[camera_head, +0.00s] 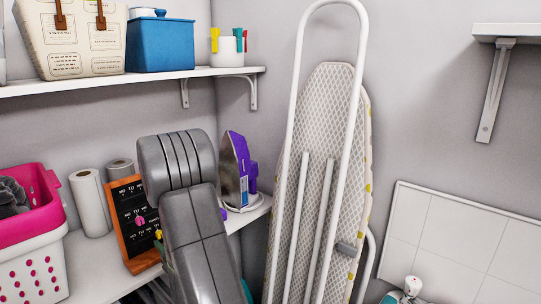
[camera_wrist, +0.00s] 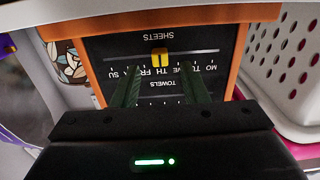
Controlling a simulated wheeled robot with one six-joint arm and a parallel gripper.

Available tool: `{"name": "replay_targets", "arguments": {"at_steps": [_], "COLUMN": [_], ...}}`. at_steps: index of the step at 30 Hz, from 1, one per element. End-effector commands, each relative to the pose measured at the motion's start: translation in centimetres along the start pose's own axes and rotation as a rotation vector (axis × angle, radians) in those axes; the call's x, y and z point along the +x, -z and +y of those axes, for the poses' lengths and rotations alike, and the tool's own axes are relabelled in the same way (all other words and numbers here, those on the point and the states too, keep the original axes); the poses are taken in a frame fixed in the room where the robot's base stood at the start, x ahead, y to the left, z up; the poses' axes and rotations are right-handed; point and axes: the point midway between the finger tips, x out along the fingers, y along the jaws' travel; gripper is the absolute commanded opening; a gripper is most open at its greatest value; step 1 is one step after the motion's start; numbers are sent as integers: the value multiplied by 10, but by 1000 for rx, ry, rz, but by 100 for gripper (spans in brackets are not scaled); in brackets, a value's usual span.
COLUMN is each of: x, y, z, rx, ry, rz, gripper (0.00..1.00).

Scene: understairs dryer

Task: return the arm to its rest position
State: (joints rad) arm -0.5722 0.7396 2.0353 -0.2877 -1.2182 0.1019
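My arm (camera_head: 190,205) is the grey jointed form in the middle of the head view, raised in front of the lower shelf. It hides my gripper there. In the wrist view my gripper (camera_wrist: 162,80) has its two dark fingers apart with nothing between them. They point at an orange-framed black schedule board (camera_wrist: 95,50), which appears upside down with the words SHEETS and TOWELS. A yellow slider (camera_wrist: 160,58) on its SHEETS row is near the fingertips; contact cannot be told. The board (camera_head: 128,205) also stands on the lower shelf in the head view, with a pink slider (camera_head: 140,221).
A pink-and-white basket (camera_head: 38,265) and paper rolls (camera_head: 90,200) stand left of the board. A purple iron (camera_head: 236,165) stands right of my arm. An ironing board (camera_head: 325,130) leans on the wall. The upper shelf (camera_head: 130,80) holds a blue bin (camera_head: 160,45).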

Motion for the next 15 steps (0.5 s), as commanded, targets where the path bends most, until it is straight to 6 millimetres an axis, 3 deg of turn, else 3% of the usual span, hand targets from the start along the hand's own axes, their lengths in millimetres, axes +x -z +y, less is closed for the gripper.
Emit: {"name": "replay_targets", "arguments": {"at_steps": [6,15], "x": [33,31], "y": [1,0], "z": [0,12], "rx": [0,-1], "ry": [0,-1], "rz": [-1,0], "gripper": [40,40]}}
